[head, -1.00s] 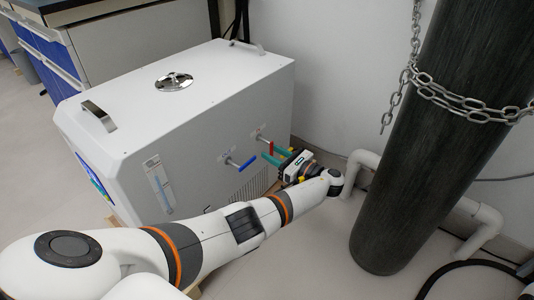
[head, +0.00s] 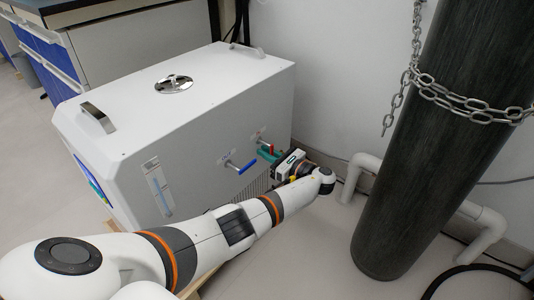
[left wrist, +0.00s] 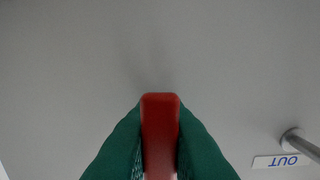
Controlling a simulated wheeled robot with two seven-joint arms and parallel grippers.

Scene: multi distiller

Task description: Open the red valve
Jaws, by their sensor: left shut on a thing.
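The red valve handle (head: 271,149) is on the side face of the white distiller box (head: 205,125), right of a blue valve handle (head: 242,168). My left gripper (head: 268,154) is at the red handle, its green fingers shut on it. In the left wrist view the red handle (left wrist: 160,130) stands between the two green fingers (left wrist: 160,150), which press on it from both sides. The fingers hide part of the handle and its stem in the head view. My right gripper is not in view.
A dark gas cylinder (head: 420,150) with a metal chain (head: 460,103) stands to the right. White pipes (head: 357,170) run along the wall behind it. An OUT label (left wrist: 276,161) and a metal stem (left wrist: 298,140) show in the left wrist view. Open floor lies in front of the box.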

